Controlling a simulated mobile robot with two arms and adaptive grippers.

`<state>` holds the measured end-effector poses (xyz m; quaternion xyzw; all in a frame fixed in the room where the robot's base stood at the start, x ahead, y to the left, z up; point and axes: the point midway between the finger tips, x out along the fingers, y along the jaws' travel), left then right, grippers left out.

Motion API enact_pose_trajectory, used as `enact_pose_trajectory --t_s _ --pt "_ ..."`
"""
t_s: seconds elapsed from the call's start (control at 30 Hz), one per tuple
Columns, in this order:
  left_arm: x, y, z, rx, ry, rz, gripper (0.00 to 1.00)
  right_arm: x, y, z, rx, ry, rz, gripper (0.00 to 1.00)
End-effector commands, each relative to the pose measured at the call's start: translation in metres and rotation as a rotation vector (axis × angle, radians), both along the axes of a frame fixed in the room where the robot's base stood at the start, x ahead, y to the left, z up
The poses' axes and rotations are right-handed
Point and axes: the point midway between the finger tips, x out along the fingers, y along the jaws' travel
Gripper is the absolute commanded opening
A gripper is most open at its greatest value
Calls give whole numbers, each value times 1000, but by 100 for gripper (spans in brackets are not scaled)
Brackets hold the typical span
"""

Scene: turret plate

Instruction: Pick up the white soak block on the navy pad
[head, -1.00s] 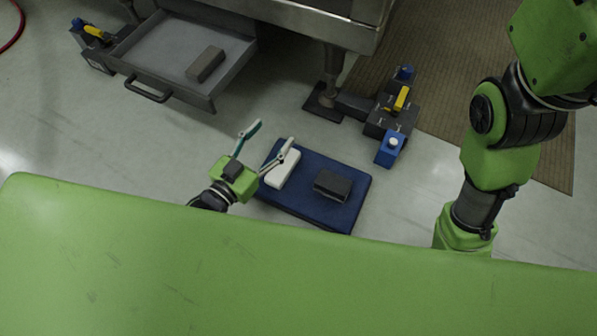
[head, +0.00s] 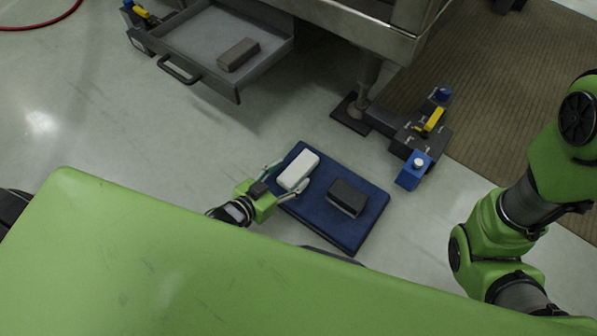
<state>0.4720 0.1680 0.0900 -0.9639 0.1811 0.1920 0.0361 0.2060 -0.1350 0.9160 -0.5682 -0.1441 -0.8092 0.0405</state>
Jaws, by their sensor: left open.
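The white soak block (head: 298,169) lies on the left part of the navy pad (head: 330,227), which rests on the floor. My left gripper (head: 286,180) is open at the pad's left edge. Its two fingers point toward the block, one near the block's far left side and one near its right lower end. I cannot tell whether either finger touches the block. My right arm shows at the right, but its gripper is out of view.
A dark grey block (head: 347,197) lies on the pad, right of the white one. An open drawer (head: 206,70) above left holds a grey-brown block (head: 238,54). A dark foot with a blue block (head: 412,171) stands right of the pad. Floor left of the pad is clear.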

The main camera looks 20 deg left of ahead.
Motion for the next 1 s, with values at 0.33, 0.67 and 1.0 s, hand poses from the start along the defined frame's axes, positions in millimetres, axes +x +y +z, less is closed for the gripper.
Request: enact_pose_trajectory --t_s 0.33,0.67,1.0 --pt "29 -12 -21 -1 -4 0 58 -5 0 -38 0 -13 -1 86" --pt "43 -17 -22 -1 0 0 58 -6 0 -46 -1 -14 -1 86" --pt "42 -17 -22 0 0 0 16 -6 0 -45 -1 -14 -1 86"
